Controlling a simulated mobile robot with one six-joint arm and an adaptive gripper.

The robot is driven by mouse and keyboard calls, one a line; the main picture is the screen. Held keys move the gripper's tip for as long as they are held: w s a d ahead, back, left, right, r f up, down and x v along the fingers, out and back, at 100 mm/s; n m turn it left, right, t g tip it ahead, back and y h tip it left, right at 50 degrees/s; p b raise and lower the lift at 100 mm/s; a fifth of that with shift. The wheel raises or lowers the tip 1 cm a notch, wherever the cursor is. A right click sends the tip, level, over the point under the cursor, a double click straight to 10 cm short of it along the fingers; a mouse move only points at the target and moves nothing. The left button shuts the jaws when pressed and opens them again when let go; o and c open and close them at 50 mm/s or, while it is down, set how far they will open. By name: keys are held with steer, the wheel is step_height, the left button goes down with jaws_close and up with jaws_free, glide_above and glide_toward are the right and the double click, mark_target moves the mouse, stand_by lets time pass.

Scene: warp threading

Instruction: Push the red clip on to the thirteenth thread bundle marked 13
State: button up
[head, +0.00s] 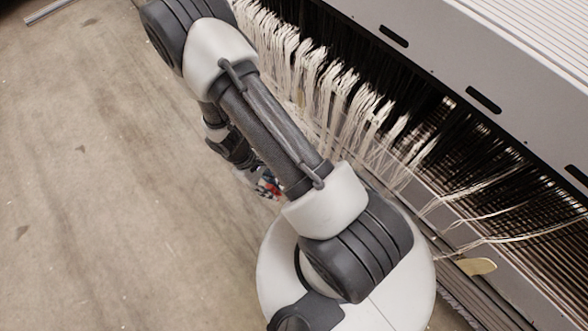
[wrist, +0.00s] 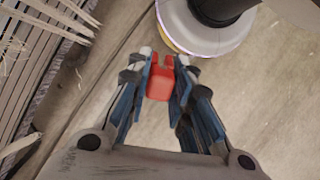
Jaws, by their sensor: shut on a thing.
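My gripper (wrist: 161,80) is shut on a red clip (wrist: 160,83), which sits between the blue fingertips in the wrist view. The clip's two prongs point away from the gripper. Bare floor shows behind the clip, and no thread is in it. In the head view my gripper (head: 268,187) is small and partly hidden behind my arm, low beside the machine. White thread bundles (head: 320,85) hang in a row along the machine in the head view. Some threads (wrist: 50,20) show at the upper left of the wrist view. I cannot read a 13 on any bundle.
The grey machine (head: 440,50) with slots fills the right of the head view. A tan paddle-shaped piece (head: 477,266) sticks out at its lower right. The concrete floor (head: 100,170) on the left is clear. My round base is close to the machine.

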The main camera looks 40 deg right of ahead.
steer(key=s+d+f+n+g+h+b, duration=0.2)
steer(key=s+d+f+n+h, duration=0.1)
steer(key=d+f+n+h, duration=0.5)
steer(key=w+d+f+n+t+h, duration=0.1)
steer(key=w+d+n+t+h, duration=0.1)
steer(key=d, duration=0.4)
steer(key=w+d+n+t+h+b, duration=0.1)
steer(key=w+d+n+t+h, duration=0.2)
steer(key=d+t+h, duration=0.2)
steer(key=shift+w+d+f+n+t+h, duration=0.3)
steer(key=shift+d+f+h, duration=0.1)
steer(key=shift+d, duration=0.6)
steer(key=shift+w+d+r, duration=0.1)
steer(key=shift+d, duration=2.05)
stand_by(0.9)
steer(key=o, duration=0.9)
steer(key=shift+o, duration=0.2)
